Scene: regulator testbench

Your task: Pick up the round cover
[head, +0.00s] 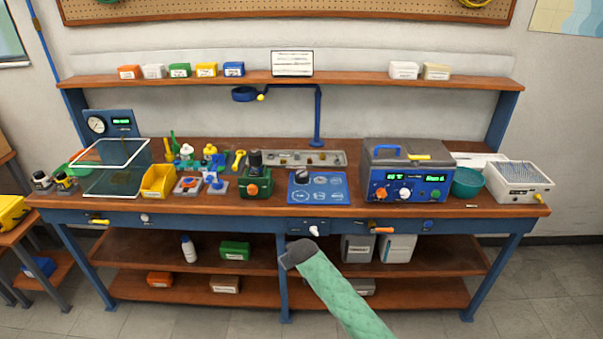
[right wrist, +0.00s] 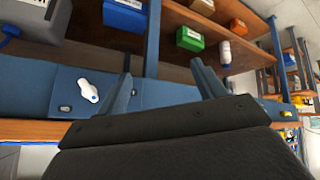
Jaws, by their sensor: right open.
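A small dark round piece (head: 302,176), which may be the round cover, sits at the upper left of the blue mat (head: 335,200) on the bench. I cannot tell for sure that it is the cover. My right gripper (head: 292,254) is in front of the bench, below the tabletop and well apart from the mat. In the right wrist view my right gripper (right wrist: 162,67) has its two fingers spread, with nothing between them. My left gripper is not in view. The dark piece does not show in the right wrist view.
The green regulator block (head: 256,184) stands left of the mat, and the blue test unit (head: 408,172) stands right of it. The blue arm stand (head: 318,118) rises behind. The drawer front with a white handle (head: 314,231) is near my right gripper.

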